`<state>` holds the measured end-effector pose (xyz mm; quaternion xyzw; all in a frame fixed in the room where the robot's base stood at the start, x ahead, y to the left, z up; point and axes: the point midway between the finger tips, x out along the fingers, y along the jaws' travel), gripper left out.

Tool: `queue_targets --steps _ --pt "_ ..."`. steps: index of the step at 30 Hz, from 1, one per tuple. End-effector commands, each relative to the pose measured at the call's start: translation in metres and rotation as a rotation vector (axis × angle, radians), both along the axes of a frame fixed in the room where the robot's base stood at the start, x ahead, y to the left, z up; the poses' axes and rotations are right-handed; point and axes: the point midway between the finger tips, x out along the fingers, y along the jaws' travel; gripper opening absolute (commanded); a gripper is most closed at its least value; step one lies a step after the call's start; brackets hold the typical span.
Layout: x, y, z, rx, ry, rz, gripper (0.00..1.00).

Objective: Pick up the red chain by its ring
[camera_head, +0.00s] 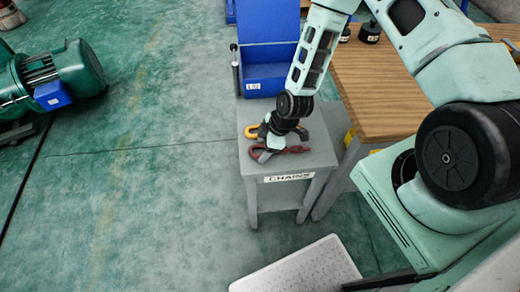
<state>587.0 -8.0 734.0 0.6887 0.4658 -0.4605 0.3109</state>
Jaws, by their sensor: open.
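The red chain (295,150) lies on the small grey table (318,158), near its front edge. Part of it is hidden by my gripper, and I cannot make out its ring clearly. My gripper (264,151) points down over the left part of the red chain, close to the tabletop. It is open, but I cannot tell whether its fingers are around any part of the chain. A yellow-orange hook or ring (251,131) shows just behind the gripper, on the same table.
A label reading CHAINS (289,177) is on the table's front edge. A blue bin (270,78) stands behind. A wooden workbench (375,85) is close on the right. A green motor (55,75) stands at far left, with open floor (150,150) between.

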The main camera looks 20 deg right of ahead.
Motion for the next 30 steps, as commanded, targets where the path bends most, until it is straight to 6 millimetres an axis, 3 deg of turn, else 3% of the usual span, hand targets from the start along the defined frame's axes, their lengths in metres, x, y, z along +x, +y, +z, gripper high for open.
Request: queue_targets --steps 5,9,11,12,23,30 --pt "0.0 0.0 0.0 0.0 -0.001 0.0 0.59" --pt "0.0 0.0 0.0 0.0 -0.001 0.0 0.2" --pt "0.0 0.0 0.0 0.0 -0.001 0.0 0.03" --pt "0.0 0.0 0.001 0.0 -0.002 0.001 0.0" --pt "0.001 0.0 0.007 0.0 -0.003 0.001 0.0" --pt "0.002 0.0 0.035 -0.001 -0.005 0.002 0.0"
